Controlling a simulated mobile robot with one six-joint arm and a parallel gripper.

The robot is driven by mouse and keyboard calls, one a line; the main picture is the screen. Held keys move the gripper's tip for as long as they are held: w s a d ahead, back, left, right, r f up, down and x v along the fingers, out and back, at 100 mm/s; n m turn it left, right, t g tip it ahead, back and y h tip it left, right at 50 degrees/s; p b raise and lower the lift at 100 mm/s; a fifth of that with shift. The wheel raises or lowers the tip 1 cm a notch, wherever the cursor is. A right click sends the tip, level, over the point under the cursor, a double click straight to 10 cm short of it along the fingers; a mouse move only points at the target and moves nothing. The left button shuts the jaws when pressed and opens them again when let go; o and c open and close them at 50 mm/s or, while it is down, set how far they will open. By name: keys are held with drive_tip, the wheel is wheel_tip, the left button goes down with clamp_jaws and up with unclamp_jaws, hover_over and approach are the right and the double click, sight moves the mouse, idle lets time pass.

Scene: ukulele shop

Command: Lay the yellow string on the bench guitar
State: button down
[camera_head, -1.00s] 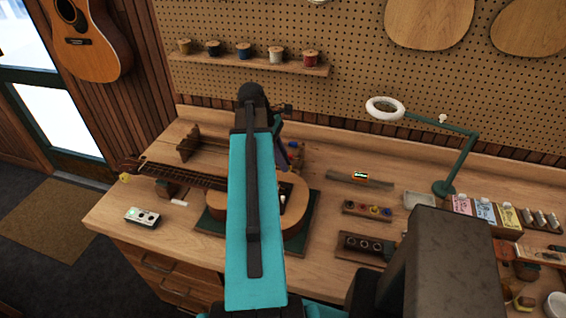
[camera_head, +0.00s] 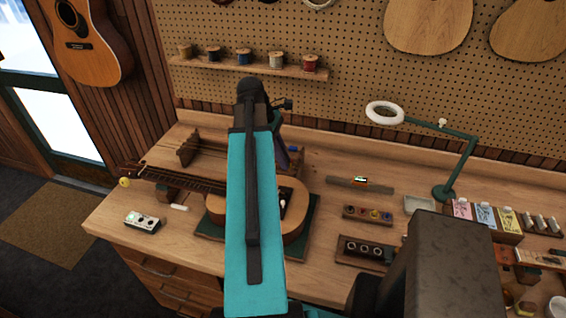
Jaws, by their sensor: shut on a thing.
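The bench guitar (camera_head: 291,207) lies on a dark green mat (camera_head: 299,241) on the workbench, neck pointing left. My teal arm link stands in front and hides part of its body. A small yellow round thing (camera_head: 124,182) shows at the headstock end; I cannot tell whether it is string. A yellow packet (camera_head: 508,217) stands at the right in a row with pink and blue ones. No loose yellow string can be made out. My arm bends down behind its own link, and my gripper and anything in it are hidden there.
A ring lamp (camera_head: 385,112) on a green arm stands at the back right. A small tray of coloured pieces (camera_head: 346,213) and a dark socket block (camera_head: 343,251) lie right of the guitar. A small white device (camera_head: 144,221) sits at the front left. Spools line the wall shelf (camera_head: 284,70).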

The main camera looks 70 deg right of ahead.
drive_tip(key=shift+r, duration=0.95)
drive_tip(key=shift+s, duration=0.1)
